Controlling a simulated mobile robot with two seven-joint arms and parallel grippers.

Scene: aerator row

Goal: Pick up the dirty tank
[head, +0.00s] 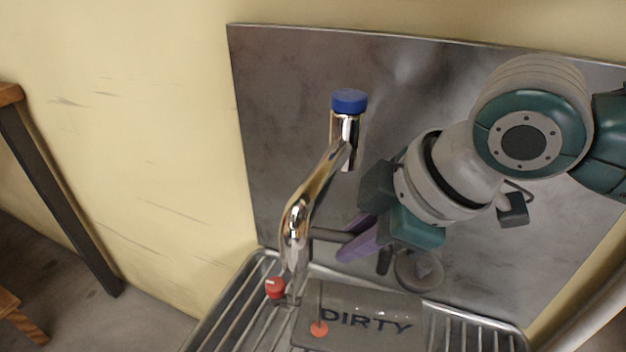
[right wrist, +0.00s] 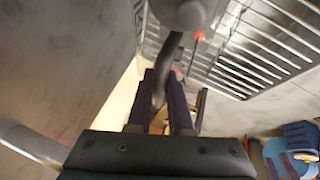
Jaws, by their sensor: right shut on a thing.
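The dirty tank (head: 350,305) is a grey box with "DIRTY" in dark letters and an orange-red dot on its face. It is at the bottom of the head view, over the metal rack, with a round grey cap (head: 420,268) at its back right. Whether it touches the rack is unclear. My right gripper (head: 358,238) is above and behind the tank, its purple fingers shut on a dark bar that looks like the tank's handle. In the right wrist view the dark curved handle (right wrist: 168,58) runs between the fingers. My left gripper is not in view.
A chrome tap (head: 298,215) with a blue cap and a red knob stands just left of the tank and gripper. A metal back panel (head: 275,110) is behind. The slatted rack (head: 228,315) has a raised rim. A blue object (right wrist: 298,135) is low in the wrist view.

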